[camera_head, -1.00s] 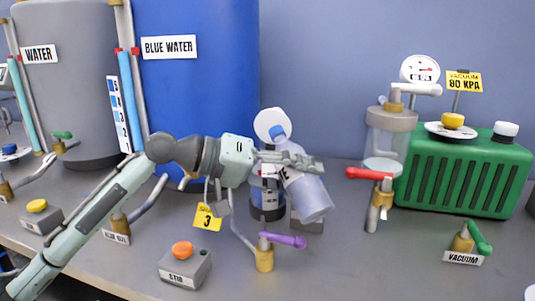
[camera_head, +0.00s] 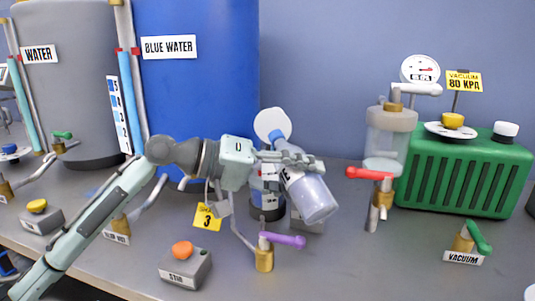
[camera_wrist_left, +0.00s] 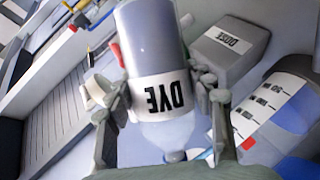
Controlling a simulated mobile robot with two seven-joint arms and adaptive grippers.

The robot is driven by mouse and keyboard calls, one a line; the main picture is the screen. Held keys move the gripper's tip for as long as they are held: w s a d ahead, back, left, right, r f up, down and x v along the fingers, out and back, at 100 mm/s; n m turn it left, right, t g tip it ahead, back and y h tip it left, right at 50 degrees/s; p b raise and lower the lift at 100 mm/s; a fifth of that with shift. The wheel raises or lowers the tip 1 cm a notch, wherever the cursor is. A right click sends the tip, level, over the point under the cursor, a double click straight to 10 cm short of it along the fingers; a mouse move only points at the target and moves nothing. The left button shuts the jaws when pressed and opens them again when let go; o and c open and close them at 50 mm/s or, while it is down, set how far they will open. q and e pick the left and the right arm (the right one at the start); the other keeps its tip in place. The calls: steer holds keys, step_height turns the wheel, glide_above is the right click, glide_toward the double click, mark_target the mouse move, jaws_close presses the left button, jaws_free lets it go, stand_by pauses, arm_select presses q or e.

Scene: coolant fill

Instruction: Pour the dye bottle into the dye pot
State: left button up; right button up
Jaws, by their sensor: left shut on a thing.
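The dye bottle (camera_head: 312,197) is a translucent lilac bottle with a white band. It is tilted, its blue neck end up-left and its wide end down-right in the head view. My left gripper (camera_head: 290,160) is shut around its banded part and holds it above the bench. The wrist view shows the bottle (camera_wrist_left: 150,45) with its DYE label upside down between the fingers (camera_wrist_left: 165,98). A small clear vessel with blue contents (camera_head: 266,196), likely the dye pot, stands behind, partly hidden by gripper and bottle. My right gripper is not in view.
A white round disc (camera_head: 271,123) shows above the vessel. A purple-handled valve (camera_head: 265,256) and a stir button box (camera_head: 186,268) stand in front. A red-handled valve (camera_head: 370,174) and green vacuum unit (camera_head: 465,175) are at right. The blue tank (camera_head: 205,90) is behind my arm.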

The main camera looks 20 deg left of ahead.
mark_target(295, 150)
arm_select(q)
steer(key=shift+s+d+r+n+h, duration=0.1)
steer(key=shift+s+d+n+h, duration=0.1)
steer(key=shift+n+h, duration=0.4)
stand_by(3.4)
steer(key=m+y, duration=0.1)
steer(key=w+a+m+y, duration=0.1)
steer(key=shift+r+m, duration=0.3)
steer(key=shift+r, duration=0.1)
steer(key=shift+w+a+r+m+t, duration=0.2)
steer(key=shift+r+m+t, duration=0.1)
steer(key=shift+r, duration=0.05)
steer(key=shift+w+a+f+m+y, duration=0.1)
steer(key=shift+f+m+y, duration=0.2)
steer(key=shift+f+y, duration=0.15)
steer(key=shift+a+m+t+y, duration=0.1)
steer(key=shift+m+t+y, duration=0.15)
steer(key=shift+m+t, duration=0.25)
step_height(295, 150, up, 5)
steer(key=m, duration=0.1)
steer(key=m+t+y, duration=0.1)
steer(key=m, duration=0.1)
steer(key=shift+w+f+y, duration=0.1)
steer(key=shift+f+y, duration=0.1)
steer(key=shift+y, duration=0.1)
steer(key=shift+r+m+t+y, duration=0.3)
steer(key=shift+r+m+t, duration=0.1)
steer(key=shift+m+t, duration=0.25)
